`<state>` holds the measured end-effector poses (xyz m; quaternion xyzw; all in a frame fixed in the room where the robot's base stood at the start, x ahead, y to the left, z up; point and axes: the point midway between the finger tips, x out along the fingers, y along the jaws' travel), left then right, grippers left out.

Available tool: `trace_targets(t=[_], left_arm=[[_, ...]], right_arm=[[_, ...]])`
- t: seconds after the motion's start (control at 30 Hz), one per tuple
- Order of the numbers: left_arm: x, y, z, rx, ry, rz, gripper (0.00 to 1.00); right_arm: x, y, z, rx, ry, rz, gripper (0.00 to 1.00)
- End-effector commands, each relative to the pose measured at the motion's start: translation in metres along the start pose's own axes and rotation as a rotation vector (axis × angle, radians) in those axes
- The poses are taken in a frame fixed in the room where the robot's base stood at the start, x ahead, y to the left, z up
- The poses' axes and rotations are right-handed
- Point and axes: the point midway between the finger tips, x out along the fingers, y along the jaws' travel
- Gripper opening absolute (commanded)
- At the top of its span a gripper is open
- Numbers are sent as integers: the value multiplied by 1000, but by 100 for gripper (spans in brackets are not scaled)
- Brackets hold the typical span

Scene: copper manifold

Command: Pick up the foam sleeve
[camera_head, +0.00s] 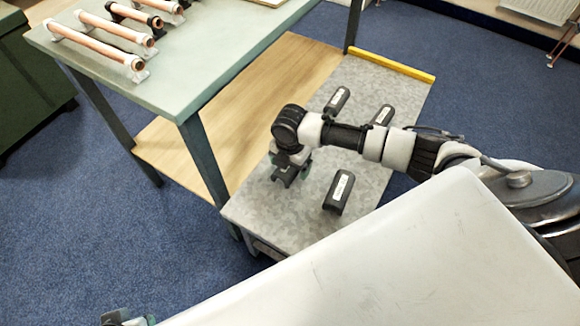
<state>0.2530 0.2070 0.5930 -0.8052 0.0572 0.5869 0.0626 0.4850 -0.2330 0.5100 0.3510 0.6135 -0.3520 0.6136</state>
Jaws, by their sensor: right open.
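Several black foam sleeves with white labels are on a grey metal-look bench top. One foam sleeve (340,192) lies nearest the front, and two more lie farther back, one at the back left (337,101) and one at the back right (382,115). My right gripper (290,172) points down over the left part of the bench, its teal-tipped fingers open. A dark piece (284,176), seemingly another foam sleeve, shows between or just below the fingers; the gripper partly hides it, and contact is unclear. A small part of my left gripper (128,318) shows at the bottom edge; its jaw state is unclear.
The grey bench top (262,212) has a yellow strip (392,66) along its far edge. A green-grey table (185,92) at the left bears copper pipes (100,45) on white supports, above a wooden shelf (170,158). Blue carpet is clear at the lower left.

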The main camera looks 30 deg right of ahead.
Motion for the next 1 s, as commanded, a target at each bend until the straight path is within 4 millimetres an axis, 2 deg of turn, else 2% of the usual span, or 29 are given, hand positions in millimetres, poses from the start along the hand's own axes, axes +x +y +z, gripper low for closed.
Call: trace_targets(t=[0.27, 0.37, 0.63, 1.0], left_arm=[[-1, 0, 0, 0, 2, -1, 43], [-1, 0, 0, 0, 2, -1, 43], [-1, 0, 0, 0, 2, -1, 43], [-3, 0, -1, 0, 3, 0, 43]], right_arm=[[4, 0, 0, -1, 0, 1, 87], [4, 0, 0, -1, 0, 1, 75], [4, 0, 0, 0, 0, 1, 34], [-3, 0, 0, 0, 0, 2, 34]])
